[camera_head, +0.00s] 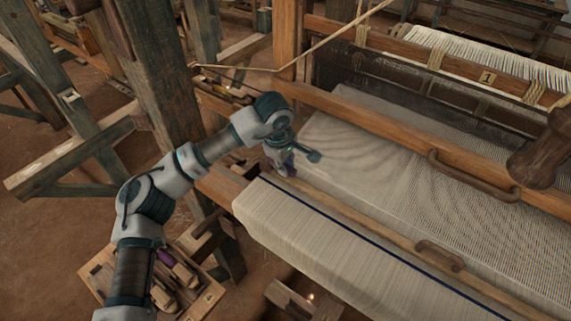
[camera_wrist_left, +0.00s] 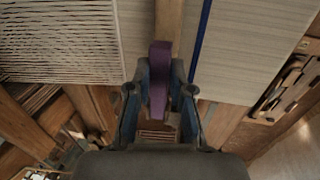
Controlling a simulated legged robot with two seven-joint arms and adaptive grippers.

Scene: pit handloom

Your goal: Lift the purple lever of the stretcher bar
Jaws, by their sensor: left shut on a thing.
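My left gripper (camera_head: 281,160) is at the left end of the stretcher bar (camera_head: 375,231), a wooden strip across the cloth. The purple lever (camera_wrist_left: 159,72) stands between my two fingers in the left wrist view, and they are shut on it. In the head view only a small purple part shows beneath the gripper; the rest is hidden by it. The bar (camera_wrist_left: 168,18) runs away from the lever in the wrist view. How far the lever is raised cannot be told. My right gripper is in neither view.
Pale woven cloth (camera_head: 310,238) with a dark blue stripe lies in front of the bar. The beater beam (camera_head: 365,122), with a curved handle, crosses behind it. A thick wooden post (camera_head: 165,75) stands close to my left arm. A tool tray (camera_head: 97,269) sits low at left.

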